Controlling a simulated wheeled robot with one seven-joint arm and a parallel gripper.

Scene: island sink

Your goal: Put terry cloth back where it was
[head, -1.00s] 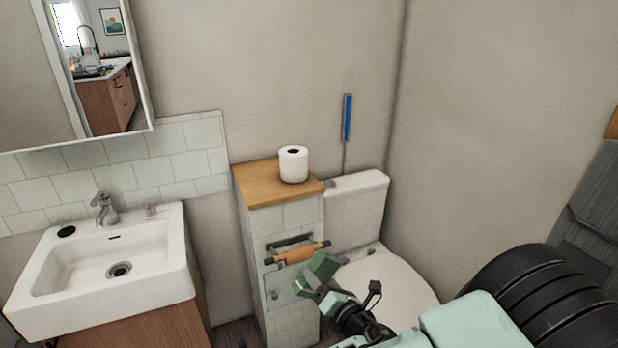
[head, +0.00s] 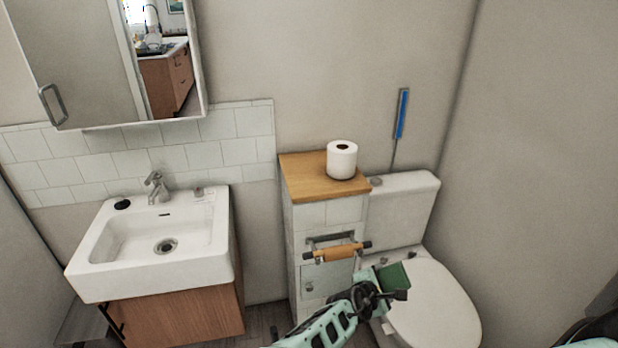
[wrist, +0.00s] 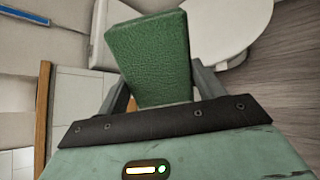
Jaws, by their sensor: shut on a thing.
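The terry cloth (head: 394,275) is a green, textured, folded block in the head view. It fills the upper middle of the wrist view (wrist: 148,55). My gripper (head: 377,284) is shut on it, with a finger on each side (wrist: 155,90). In the head view the cloth appears over the toilet's left side, right of the tiled cabinet; its height above the toilet is hard to tell.
A tiled cabinet (head: 310,220) with a wooden top (head: 305,180) carries a white paper roll (head: 342,160). A holder with an orange-brown bar (head: 338,252) sticks out from its front. The toilet (head: 440,300) stands right, the sink (head: 165,245) left.

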